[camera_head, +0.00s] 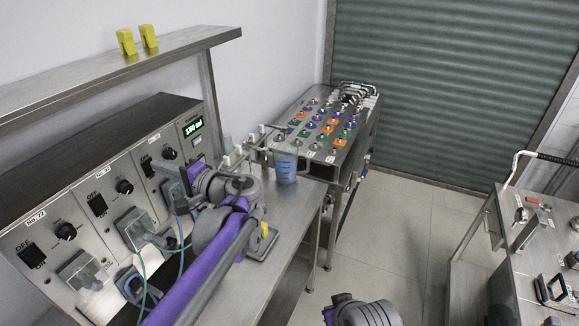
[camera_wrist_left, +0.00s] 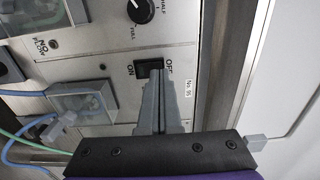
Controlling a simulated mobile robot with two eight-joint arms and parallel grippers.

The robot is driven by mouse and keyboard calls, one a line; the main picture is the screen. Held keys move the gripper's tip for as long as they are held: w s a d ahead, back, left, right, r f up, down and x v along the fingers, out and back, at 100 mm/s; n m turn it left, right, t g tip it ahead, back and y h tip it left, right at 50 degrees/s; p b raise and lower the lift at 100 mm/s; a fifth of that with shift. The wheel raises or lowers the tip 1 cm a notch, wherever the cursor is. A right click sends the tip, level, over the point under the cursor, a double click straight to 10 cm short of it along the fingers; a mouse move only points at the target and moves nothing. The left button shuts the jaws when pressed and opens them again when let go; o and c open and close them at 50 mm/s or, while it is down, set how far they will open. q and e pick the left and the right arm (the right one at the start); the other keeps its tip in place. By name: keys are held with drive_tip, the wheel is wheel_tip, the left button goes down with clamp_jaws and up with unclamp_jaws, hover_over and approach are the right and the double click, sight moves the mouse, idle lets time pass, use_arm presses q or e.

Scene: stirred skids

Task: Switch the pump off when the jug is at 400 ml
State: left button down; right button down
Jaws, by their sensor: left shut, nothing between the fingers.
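The pump panel (camera_head: 75,190) stands at the left of the head view, with several units side by side. My left gripper (camera_head: 163,166) is shut and empty, its fingers pointing at the far unit. The clear jug (camera_head: 285,167) with blue liquid stands on the steel bench beyond my left arm. A green display (camera_head: 194,127) seems to read 180 ml. My right gripper is out of view.
A black knob (camera_wrist_left: 140,10) and a clear-covered pump head (camera_wrist_left: 82,102) with tubing flank the switch. A steel shelf (camera_head: 110,80) overhangs the panel. A cart (camera_head: 325,130) with coloured parts stands beyond the bench. The floor (camera_head: 400,220) in the middle is clear.

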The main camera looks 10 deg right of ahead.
use_arm(q)
drive_tip(key=shift+v, duration=3)
drive_tip(key=s+a+f+g+h, duration=0.1)
drive_tip(key=s+a+f, duration=0.1)
drive_tip(key=s+a+f+g+h, duration=0.1)
drive_tip(key=s+a+f, duration=0.1)
drive_tip(key=a, duration=0.1)
drive_tip(key=s+a+f+n+h, duration=0.1)
drive_tip(key=a+f, duration=0.2)
drive_tip(key=shift+s+a+g, duration=0.25)
drive_tip(key=shift+s+g, duration=0.15)
drive_tip(key=s+f+n+g+h, duration=0.2)
drive_tip(key=s+f+n+h, duration=0.4)
drive_tip(key=s+f+h, duration=0.5)
drive_tip(key=s+f, duration=0.5)
drive_tip(key=s, duration=0.3)
drive_tip(key=shift+s+d+f+n, duration=0.3)
drive_tip(key=shift+s+d+f, duration=0.05)
drive_tip(key=shift+f, duration=0.05)
